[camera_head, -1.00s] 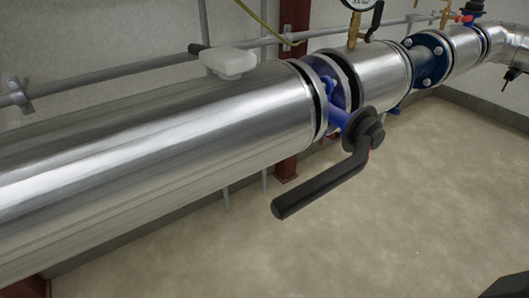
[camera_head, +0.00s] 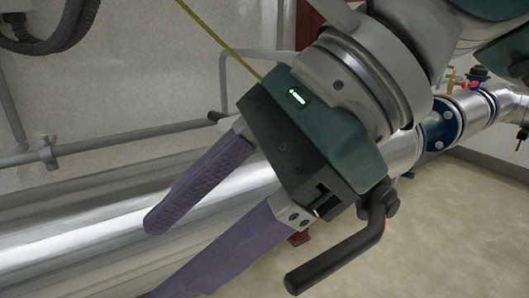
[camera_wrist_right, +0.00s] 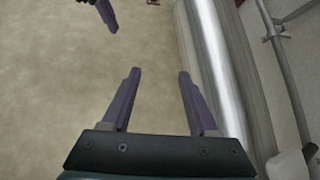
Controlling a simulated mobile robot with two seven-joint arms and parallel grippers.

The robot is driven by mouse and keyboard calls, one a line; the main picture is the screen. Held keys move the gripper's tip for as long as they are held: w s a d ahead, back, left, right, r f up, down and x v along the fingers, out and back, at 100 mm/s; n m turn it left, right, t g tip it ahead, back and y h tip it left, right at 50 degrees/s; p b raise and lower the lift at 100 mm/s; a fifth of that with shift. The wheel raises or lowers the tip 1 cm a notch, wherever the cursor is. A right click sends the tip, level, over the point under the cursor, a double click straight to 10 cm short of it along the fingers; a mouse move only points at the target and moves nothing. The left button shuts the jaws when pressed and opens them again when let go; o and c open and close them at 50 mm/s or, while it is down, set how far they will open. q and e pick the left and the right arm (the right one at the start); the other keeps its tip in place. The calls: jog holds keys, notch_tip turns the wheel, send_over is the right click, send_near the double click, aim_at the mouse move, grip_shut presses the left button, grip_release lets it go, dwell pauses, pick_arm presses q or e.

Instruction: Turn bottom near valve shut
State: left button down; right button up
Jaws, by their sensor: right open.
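The valve with a black lever handle (camera_head: 335,258) sits on the near part of the silver pipe (camera_head: 60,235) in the head view. Its lever sticks out from a black hub and slants down to the left, away from the pipe. My right gripper (camera_head: 155,258) is open and empty, in front of the pipe and left of the handle. Its body hides the valve's blue stem, and one purple fingertip is cut off below. In the right wrist view its two fingers (camera_wrist_right: 159,72) stand apart beside the pipe. One purple finger of my left gripper (camera_wrist_right: 107,15) shows at the top left there.
A blue flange (camera_head: 440,130) and another valve (camera_head: 478,75) stand farther along the pipe. A thin grey rail (camera_head: 110,140) runs along the wall behind. The floor (camera_head: 450,230) right of the lever is clear.

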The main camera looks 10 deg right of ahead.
jog(key=w+d+f+n+h, duration=0.1)
jog(key=w+d+f+h, duration=0.25)
jog(key=d, duration=0.25)
jog(key=t+h, duration=0.1)
jog(key=h, duration=0.4)
send_near(328, 258)
jog(key=f+b, duration=0.2)
jog(key=f, duration=0.1)
jog(key=f+b, duration=0.2)
jog(key=f, duration=0.1)
jog(key=w+a+f+b, duration=0.1)
jog(key=f+b, duration=0.1)
jog(key=f, duration=0.1)
jog(key=shift+w, duration=0.1)
jog(key=shift+c, duration=0.2)
jog(key=c, duration=0.9)
grip_shut()
